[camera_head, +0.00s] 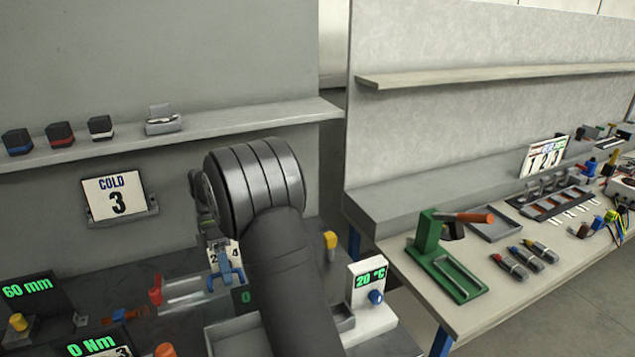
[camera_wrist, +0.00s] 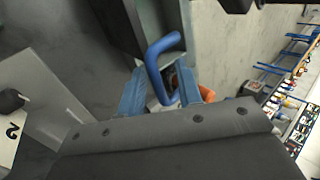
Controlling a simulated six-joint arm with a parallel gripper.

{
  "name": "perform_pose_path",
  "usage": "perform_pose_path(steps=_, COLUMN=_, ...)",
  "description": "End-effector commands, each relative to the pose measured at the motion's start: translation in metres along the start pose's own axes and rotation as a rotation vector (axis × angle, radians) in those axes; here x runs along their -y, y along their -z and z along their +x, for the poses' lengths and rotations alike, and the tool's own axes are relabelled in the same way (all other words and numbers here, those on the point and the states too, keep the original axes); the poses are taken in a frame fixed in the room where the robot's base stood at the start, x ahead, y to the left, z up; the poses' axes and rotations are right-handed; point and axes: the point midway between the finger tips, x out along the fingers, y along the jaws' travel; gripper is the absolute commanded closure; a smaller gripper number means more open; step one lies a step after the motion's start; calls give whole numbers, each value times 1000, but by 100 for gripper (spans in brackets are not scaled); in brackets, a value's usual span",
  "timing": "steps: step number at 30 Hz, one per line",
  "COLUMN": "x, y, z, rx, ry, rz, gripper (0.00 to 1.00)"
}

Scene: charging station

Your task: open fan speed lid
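In the wrist view, a bent blue handle (camera_wrist: 161,52) stands out from a dark grey-green box-like part (camera_wrist: 128,25). My gripper (camera_wrist: 162,84) has its two blue fingers on either side of the handle's lower bend, with a gap still showing between them. I cannot tell whether either finger touches the handle. In the head view, blue parts at my gripper (camera_head: 226,268) show in front of a small numbered card (camera_head: 222,250); fingers and handle are hard to separate there. No fan speed label is readable, and my arm hides much of this spot.
A white 20 °C unit with a blue knob (camera_head: 376,297) stands to the right. A shelf (camera_head: 240,122) runs behind my arm. The right bench (camera_head: 450,310) holds a green press and tools.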

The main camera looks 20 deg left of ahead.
Motion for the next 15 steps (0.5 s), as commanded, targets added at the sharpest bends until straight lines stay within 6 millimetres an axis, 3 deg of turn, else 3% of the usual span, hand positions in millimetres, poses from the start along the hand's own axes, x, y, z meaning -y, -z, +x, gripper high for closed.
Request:
perform_pose_path(steps=8, x=20, y=0, z=9, rx=1, ry=-155, rz=-1, gripper=67)
perform_pose_path(steps=15, x=52, y=0, z=39, rx=2, ry=-174, rz=-1, gripper=67)
